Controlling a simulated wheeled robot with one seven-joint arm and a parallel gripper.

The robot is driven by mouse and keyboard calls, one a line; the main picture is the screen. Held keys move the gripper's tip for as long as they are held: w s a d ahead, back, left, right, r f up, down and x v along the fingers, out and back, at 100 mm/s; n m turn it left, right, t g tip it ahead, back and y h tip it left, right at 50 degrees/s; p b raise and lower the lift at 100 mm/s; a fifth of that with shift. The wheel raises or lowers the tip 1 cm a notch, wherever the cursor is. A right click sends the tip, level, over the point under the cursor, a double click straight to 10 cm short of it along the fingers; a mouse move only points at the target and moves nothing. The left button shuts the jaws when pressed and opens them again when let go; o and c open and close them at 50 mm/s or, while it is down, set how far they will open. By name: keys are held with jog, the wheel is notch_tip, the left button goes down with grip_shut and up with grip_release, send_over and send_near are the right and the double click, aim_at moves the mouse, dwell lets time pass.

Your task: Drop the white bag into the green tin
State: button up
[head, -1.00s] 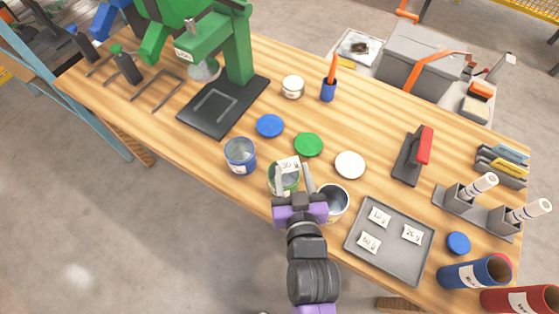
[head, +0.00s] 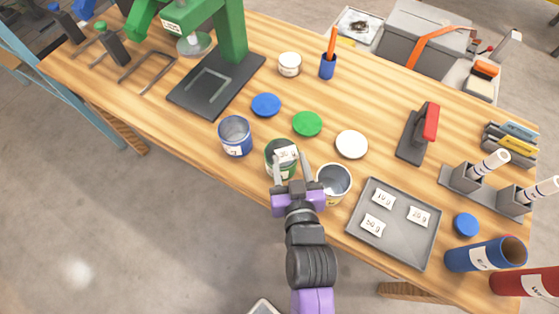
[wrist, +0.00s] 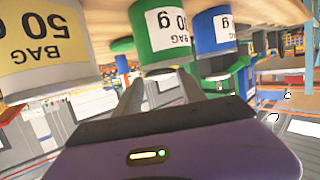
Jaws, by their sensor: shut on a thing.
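The white bag (head: 286,153) shows between the fingertips of my gripper (head: 290,159), at the mouth of the green tin (head: 279,170) in the head view. My gripper is shut on the bag. Bag and fingertips overlap the tin's opening, so I cannot tell how far the bag is inside the rim. The wrist view is upside down.
A blue tin (head: 235,139) stands left of the green one, and a yellow-labelled tin (head: 333,184) close to its right. Blue, green and white lids (head: 351,145) lie behind. A grey tray (head: 371,247) with white labelled pieces is at right.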

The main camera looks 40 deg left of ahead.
jog(key=o, duration=1.5)
jog(key=shift+o, duration=0.2)
jog(key=shift+s+d, duration=0.35)
jog(key=shift+d, duration=0.1)
jog(key=b+v, duration=0.1)
jog(key=v, duration=0.5)
jog(key=shift+s+d+r, duration=0.2)
jog(key=shift+r, duration=0.1)
